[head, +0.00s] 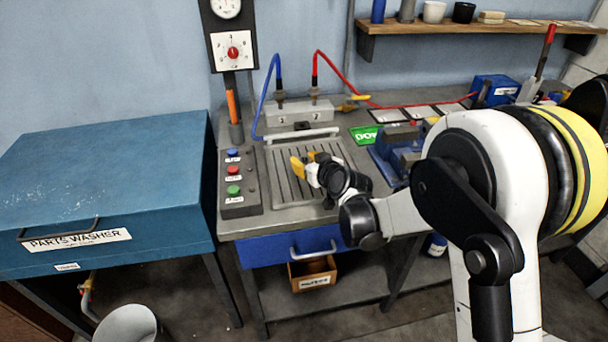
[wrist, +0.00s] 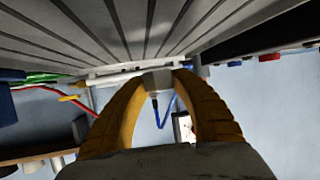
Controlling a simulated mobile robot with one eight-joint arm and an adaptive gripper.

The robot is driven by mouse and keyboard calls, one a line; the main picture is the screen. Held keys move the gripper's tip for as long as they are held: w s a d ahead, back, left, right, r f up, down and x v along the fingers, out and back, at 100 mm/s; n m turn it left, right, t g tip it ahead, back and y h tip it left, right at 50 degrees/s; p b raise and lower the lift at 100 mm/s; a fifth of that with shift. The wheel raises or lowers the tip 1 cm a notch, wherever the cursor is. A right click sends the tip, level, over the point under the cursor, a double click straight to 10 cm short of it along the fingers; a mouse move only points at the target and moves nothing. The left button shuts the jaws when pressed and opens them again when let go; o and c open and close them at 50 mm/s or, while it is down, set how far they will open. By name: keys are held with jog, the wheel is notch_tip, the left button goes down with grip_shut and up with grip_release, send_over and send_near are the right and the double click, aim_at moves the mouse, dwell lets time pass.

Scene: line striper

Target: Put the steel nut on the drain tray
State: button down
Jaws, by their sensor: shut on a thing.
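The drain tray (head: 283,188) is a grey ribbed plate on the bench, with a pale bar along its back edge. My gripper (head: 308,161) has yellow fingers and is over the tray's right-hand part. In the wrist view, my gripper (wrist: 157,84) is shut on the steel nut (wrist: 157,80), a small grey piece between the fingertips. The tray's slats (wrist: 75,38) fill the top of that view. I cannot tell how far the nut is from the tray. In the head view the nut is too small or hidden to make out.
A control box (head: 238,188) with coloured buttons stands left of the tray. A grey manifold (head: 299,112) with blue and red hoses is behind it. A blue vise (head: 392,155) stands to the right. The blue parts washer (head: 105,170) is at far left.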

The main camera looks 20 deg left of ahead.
notch_tip(320, 180, down, 4)
jog(key=shift+f+b, duration=0.1)
jog(key=shift+b, duration=0.85)
jog(key=shift+s+d+f+b, duration=0.1)
jog(key=shift+s+f+b, duration=0.15)
jog(key=shift+f+b, duration=0.35)
jog(key=c, duration=1)
grip_release()
jog(key=shift+r, duration=0.1)
jog(key=shift+r+p, duration=0.6)
jog(key=shift+p, duration=0.2)
jog(key=p+v, duration=0.2)
jog(key=v, duration=0.9)
jog(key=shift+s+d+p, duration=0.2)
jog(key=shift+d+p, duration=0.05)
jog(key=shift+p, duration=0.1)
